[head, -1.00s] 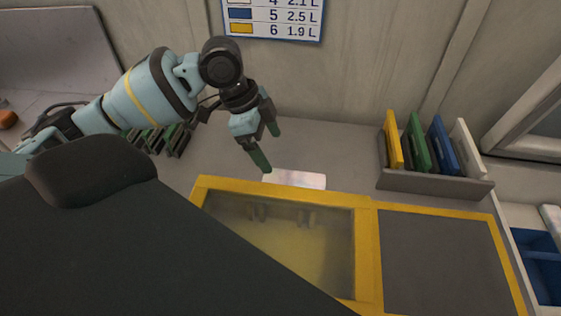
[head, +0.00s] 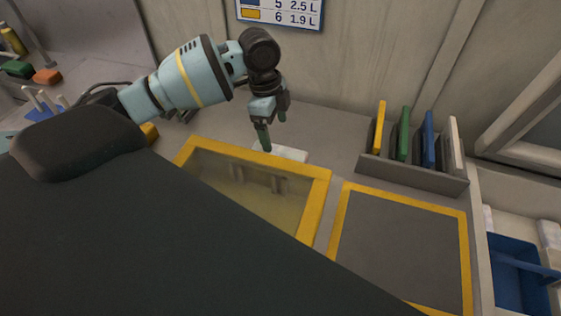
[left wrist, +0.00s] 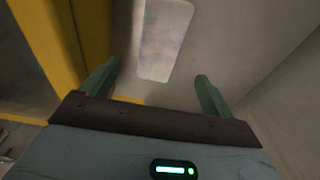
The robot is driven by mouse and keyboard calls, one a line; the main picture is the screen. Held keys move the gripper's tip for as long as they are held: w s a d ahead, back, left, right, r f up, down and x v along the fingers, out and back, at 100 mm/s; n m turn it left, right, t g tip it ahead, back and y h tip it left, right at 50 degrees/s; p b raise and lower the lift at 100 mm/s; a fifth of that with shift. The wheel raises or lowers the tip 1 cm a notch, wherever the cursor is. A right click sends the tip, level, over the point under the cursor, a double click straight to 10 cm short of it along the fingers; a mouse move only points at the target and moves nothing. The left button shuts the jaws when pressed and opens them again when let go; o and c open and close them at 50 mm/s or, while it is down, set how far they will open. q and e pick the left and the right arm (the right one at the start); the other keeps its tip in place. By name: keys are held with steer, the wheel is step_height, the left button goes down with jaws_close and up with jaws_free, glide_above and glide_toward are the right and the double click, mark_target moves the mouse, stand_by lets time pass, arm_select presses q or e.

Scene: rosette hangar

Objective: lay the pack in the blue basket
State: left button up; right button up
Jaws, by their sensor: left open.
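The pack is probably the flat, pale, cloudy pouch (head: 290,154) lying on the grey bench behind the yellow-framed bin; it also shows in the left wrist view (left wrist: 165,38). My left gripper (head: 274,132) is open and empty, pointing down over the pack. One fingertip overlaps the pack in the head view. In the left wrist view the pack lies beyond and between the two green fingers (left wrist: 158,72), apart from both. The blue basket (head: 520,283) stands at the lower right, partly cut off, with a divider across it. My right gripper is out of view.
A yellow-framed bin (head: 315,205) lies just in front of the pack, beside a yellow-edged grey panel (head: 405,240). A grey rack (head: 412,174) holding yellow, green, blue and white plates stands between pack and basket. The wall is close behind. Pale items stand behind the basket.

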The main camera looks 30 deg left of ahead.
mark_target(278, 153)
arm_select(q)
steer(key=shift+d, duration=0.1)
steer(key=shift+f, duration=0.1)
steer(key=shift+f, duration=0.15)
steer(key=shift+d+f, duration=0.15)
steer(key=shift+f, duration=1.75)
steer(key=shift+d+f, duration=0.1)
steer(key=shift+f, duration=1.75)
steer(key=shift+r, duration=0.1)
steer(key=c, duration=1.4)
steer(key=shift+o, duration=0.2)
step_height(278, 153, up, 10)
